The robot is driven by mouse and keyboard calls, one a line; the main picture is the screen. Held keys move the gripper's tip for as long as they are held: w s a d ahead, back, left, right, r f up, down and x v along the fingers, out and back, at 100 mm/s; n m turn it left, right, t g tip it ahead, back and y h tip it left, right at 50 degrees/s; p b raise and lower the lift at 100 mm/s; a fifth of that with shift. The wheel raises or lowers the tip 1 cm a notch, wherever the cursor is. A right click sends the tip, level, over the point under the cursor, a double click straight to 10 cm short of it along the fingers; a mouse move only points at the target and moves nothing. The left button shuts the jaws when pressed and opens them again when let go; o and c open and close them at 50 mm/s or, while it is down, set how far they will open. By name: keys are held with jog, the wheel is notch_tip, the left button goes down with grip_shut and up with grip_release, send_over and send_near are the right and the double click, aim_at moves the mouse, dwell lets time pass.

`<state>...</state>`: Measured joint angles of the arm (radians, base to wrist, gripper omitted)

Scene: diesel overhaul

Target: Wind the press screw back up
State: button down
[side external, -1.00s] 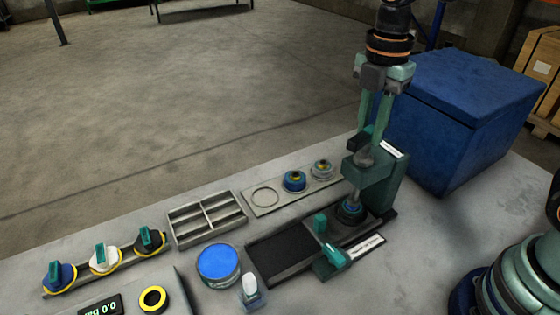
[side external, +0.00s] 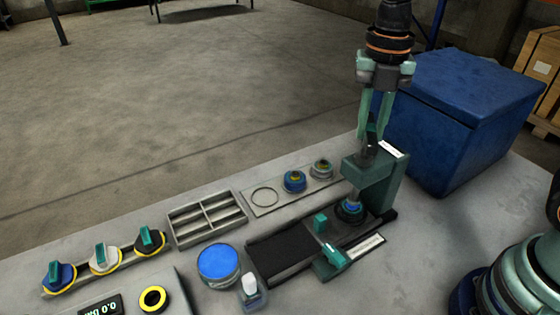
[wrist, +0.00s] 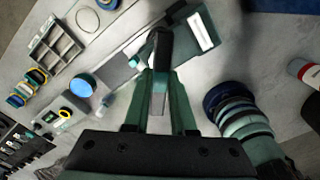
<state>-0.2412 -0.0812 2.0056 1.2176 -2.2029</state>
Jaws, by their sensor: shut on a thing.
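The green press (side external: 393,180) stands at the right end of a dark slide on the bench. Its grey screw (side external: 366,154) rises from the top of the press head, with a dark handle (wrist: 160,50) on it. My gripper (side external: 374,130) points down above the press, its two green fingers shut on the handle. In the wrist view the handle lies between my fingers (wrist: 161,120). Under the press head sits a dark round part with a blue ring (side external: 350,210). The fingers partly hide the handle in the side view.
A large blue box (side external: 460,110) stands close behind the press on the right. A tray (side external: 207,218), a plate (side external: 262,197) with two round parts, a blue-lidded tin (side external: 218,263) and a small bottle (side external: 251,290) stand to the left. Space above the bench left of my gripper is free.

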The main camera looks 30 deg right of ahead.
jog(key=shift+r+n, duration=0.15)
jog(key=shift+n, duration=0.25)
jog(key=n, duration=0.5)
jog(key=shift+r, duration=0.1)
dwell(0.4)
jog(key=c, duration=0.8)
grip_release()
jog(key=shift+o, duration=0.2)
jog(key=shift+r, duration=2.7)
